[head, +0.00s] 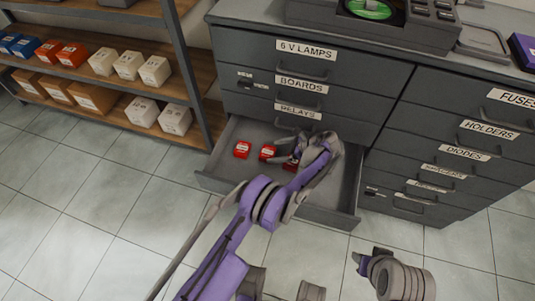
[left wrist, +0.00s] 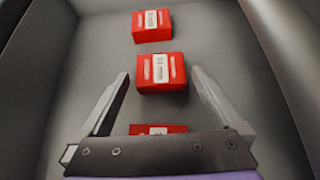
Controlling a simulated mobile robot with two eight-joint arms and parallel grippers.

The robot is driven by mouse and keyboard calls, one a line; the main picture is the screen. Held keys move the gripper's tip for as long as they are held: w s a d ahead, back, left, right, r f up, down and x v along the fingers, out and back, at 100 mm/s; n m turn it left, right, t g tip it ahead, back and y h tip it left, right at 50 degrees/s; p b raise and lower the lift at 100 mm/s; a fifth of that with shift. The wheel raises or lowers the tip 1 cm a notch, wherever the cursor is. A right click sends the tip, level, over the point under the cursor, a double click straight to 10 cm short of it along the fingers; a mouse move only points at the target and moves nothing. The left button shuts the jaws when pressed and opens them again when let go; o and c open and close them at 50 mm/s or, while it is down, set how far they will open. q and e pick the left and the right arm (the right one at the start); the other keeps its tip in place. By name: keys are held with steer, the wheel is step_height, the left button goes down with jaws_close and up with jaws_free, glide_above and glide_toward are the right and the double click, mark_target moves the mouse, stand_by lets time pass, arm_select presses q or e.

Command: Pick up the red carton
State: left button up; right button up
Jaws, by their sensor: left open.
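Several red cartons stand in the open drawer (head: 233,178). In the head view one red carton (head: 242,149) is at the left, another (head: 267,153) beside it, and a third (head: 290,164) is partly hidden by my left gripper (head: 299,158). In the left wrist view the three line up: a far carton (left wrist: 152,25), a middle carton (left wrist: 162,72) between the directions of the fingertips, and a near carton (left wrist: 158,129) mostly hidden behind the gripper body. My left gripper (left wrist: 160,76) is open, with nothing held.
The drawer walls stand close around the cartons. The grey cabinet (head: 395,140) rises behind, with closed labelled drawers. A shelf (head: 110,120) at the left holds blue, orange, brown and white boxes. Tiled floor (head: 100,220) is clear in front. Part of my right arm shows at the lower right.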

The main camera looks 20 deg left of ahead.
mark_target(268, 152)
arm_select(q)
steer(key=x, duration=0.4)
steer(key=shift+a+f, duration=0.25)
steer(key=shift+a, duration=0.05)
steer(key=shift+c, duration=0.3)
steer(key=c, duration=1.2)
steer(key=shift+o, duration=0.2)
steer(key=shift+r, duration=0.1)
